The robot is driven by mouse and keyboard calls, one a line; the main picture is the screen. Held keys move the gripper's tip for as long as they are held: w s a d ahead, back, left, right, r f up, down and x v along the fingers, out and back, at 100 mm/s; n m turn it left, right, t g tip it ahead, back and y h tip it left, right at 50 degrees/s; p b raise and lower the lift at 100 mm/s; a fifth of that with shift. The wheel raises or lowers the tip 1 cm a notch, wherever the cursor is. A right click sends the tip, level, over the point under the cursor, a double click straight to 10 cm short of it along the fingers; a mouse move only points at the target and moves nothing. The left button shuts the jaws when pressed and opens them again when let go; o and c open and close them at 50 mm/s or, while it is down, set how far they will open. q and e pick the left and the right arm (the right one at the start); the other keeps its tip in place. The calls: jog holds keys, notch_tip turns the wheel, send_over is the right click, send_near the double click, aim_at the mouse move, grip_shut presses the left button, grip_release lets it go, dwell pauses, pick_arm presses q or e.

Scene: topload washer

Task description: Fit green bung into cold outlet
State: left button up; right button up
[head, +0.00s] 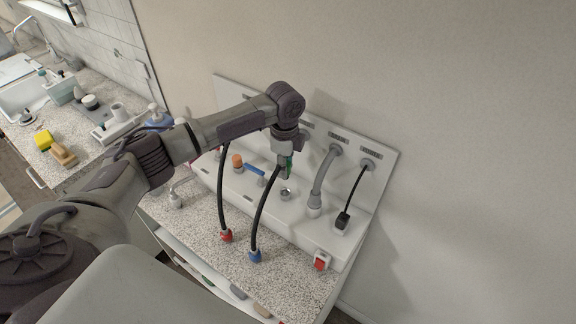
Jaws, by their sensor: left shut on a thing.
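My left gripper (285,168) points down over the white ledge of the back panel and is shut on the green bung (289,162). Only a strip of green shows between the fingers. A round metal-rimmed outlet (286,193) in the ledge lies just below the fingertips and looks like the cold outlet, near the blue lever (254,169). The bung appears above the outlet and apart from it, though the gap is hard to judge. My right gripper is not in view.
A black hose with a red end (226,235) and one with a blue end (255,256) hang over the speckled top. An orange cap (237,160) stands left of the blue lever. A grey hose (325,180) and a black plug (342,220) are on the right.

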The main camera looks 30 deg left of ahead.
pick_arm(q)
jog(key=shift+f+b, duration=0.85)
jog(key=shift+f, duration=1)
jog(key=shift+f+b, duration=0.35)
jog(key=shift+f, duration=0.75)
jog(key=shift+r, duration=0.1)
jog(key=shift+p, duration=0.3)
jog(key=shift+p, duration=0.7)
jog(key=shift+f+b, duration=0.75)
jog(key=shift+f, duration=0.95)
